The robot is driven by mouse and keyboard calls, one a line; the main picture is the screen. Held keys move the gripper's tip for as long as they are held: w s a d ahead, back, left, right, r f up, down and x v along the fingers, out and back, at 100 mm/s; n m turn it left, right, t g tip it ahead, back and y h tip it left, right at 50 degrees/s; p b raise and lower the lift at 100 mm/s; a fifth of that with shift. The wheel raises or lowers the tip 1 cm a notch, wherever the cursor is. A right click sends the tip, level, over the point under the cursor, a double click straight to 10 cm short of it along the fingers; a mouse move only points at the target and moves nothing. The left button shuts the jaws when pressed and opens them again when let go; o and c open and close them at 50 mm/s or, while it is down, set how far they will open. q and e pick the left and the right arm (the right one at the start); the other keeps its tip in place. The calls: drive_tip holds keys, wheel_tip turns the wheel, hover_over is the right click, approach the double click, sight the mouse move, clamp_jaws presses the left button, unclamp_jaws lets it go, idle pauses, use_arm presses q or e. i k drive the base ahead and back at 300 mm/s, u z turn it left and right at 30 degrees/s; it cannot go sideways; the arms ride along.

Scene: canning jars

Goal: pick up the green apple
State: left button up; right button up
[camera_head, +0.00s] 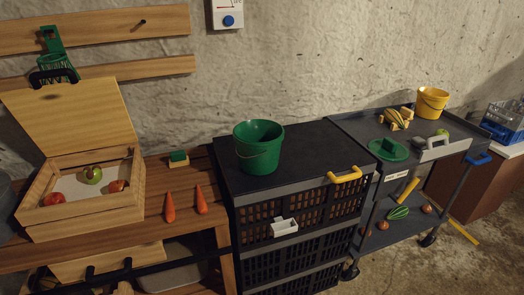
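A green apple (92,174) lies in an open wooden box (80,225) on the wooden bench at the left. It has a dark brownish mark on its upper part. Two red apples (54,199) lie in the same box, one nearer the front left and one to the right. The box's wooden lid (70,115) stands raised behind it. A small green round thing (441,132) on the grey cart is too small to identify. Neither of my grippers is in view.
Two carrots (169,208) and a green-topped block (178,159) lie right of the box. A green bucket (258,148) stands on the black crate stack. A dark rail crosses the bench's front.

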sight(93, 175)
drive_tip(key=z, duration=2.8)
drive_tip(key=k, duration=1.9)
drive_tip(key=u, duration=1.95)
